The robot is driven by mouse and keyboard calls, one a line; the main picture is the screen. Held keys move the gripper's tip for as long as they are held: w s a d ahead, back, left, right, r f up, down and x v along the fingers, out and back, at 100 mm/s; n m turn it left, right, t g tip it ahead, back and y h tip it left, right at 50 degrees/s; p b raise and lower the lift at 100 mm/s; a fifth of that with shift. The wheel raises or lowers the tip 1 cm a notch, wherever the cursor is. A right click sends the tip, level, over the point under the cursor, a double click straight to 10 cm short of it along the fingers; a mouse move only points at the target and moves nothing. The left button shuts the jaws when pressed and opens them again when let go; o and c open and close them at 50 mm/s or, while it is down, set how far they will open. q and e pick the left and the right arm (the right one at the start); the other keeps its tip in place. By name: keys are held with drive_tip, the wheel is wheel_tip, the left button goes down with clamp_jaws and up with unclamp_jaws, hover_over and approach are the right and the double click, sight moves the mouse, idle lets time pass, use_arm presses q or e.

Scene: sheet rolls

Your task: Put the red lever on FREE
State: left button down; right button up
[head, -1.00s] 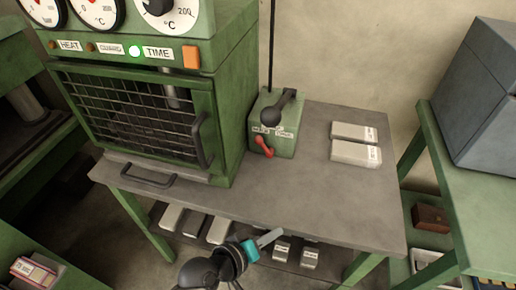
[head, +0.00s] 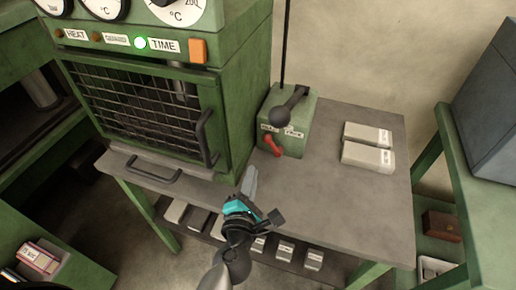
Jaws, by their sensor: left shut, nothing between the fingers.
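The red lever (head: 272,146) sits on the front of a small green box (head: 297,142) on the grey table, just right of the green oven. A pale label strip (head: 281,130) lies above the lever; its words are too small to read. The lever slants, its upper end to the left and its lower end to the right. My left gripper (head: 250,180) is shut and empty, below and a little left of the lever, apart from it, its fingers pointing up toward the box. My right gripper is not in view.
A black ball-ended handle (head: 282,115) juts from the box above the lever. The green oven (head: 165,105) with its barred door and door handle (head: 206,138) stands close on the left. Two pale wrapped blocks (head: 368,145) lie right of the box. The table front (head: 320,195) is clear.

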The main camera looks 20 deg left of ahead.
sight(273, 144)
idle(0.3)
use_arm(q)
drive_tip(key=x, duration=1)
drive_tip(key=shift+b, duration=0.35)
